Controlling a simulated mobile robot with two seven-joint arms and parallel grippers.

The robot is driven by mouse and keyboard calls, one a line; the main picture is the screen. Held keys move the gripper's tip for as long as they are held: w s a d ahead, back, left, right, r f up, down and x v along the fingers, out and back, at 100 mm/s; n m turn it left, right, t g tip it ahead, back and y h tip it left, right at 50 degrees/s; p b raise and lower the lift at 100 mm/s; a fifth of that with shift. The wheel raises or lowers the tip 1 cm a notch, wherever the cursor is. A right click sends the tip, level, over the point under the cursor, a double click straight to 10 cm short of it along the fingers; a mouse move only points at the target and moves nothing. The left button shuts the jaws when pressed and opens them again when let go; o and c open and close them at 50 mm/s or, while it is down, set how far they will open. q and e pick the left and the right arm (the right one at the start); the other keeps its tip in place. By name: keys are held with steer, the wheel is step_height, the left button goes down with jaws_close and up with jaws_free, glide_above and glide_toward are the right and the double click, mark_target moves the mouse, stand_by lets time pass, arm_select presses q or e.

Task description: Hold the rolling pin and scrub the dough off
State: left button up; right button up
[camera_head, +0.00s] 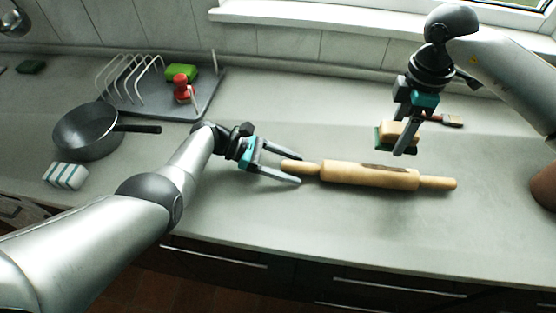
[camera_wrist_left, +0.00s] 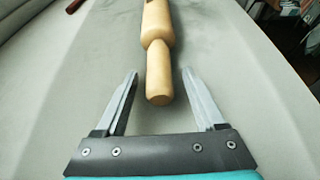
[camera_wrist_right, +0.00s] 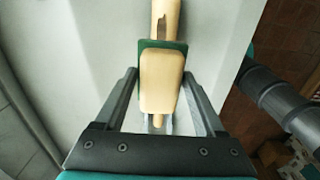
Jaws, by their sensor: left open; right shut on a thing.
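The wooden rolling pin (camera_head: 368,175) lies on the grey counter, with a dark brown patch of dough (camera_head: 384,168) on its upper side. My left gripper (camera_head: 290,172) is open, its fingers on either side of the pin's left handle; the left wrist view shows the handle (camera_wrist_left: 158,85) between the fingertips, apart from both. My right gripper (camera_head: 402,140) is shut on a sponge (camera_head: 397,133), tan with a green side, held above and behind the pin. In the right wrist view the sponge (camera_wrist_right: 162,82) sits between the fingers and hides part of the pin (camera_wrist_right: 165,18).
A dark frying pan (camera_head: 88,132) and a striped sponge (camera_head: 65,176) are at the left. A grey dish rack (camera_head: 130,75) holds a green sponge (camera_head: 182,72) and a red item (camera_head: 184,90). A brush (camera_head: 452,120) lies behind my right gripper. A brown pot (camera_head: 545,187) stands at the right edge.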

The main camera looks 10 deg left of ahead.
arm_select(q)
steer(key=shift+d, duration=0.2)
steer(key=shift+c, duration=0.2)
jaws_close()
stand_by(1.2)
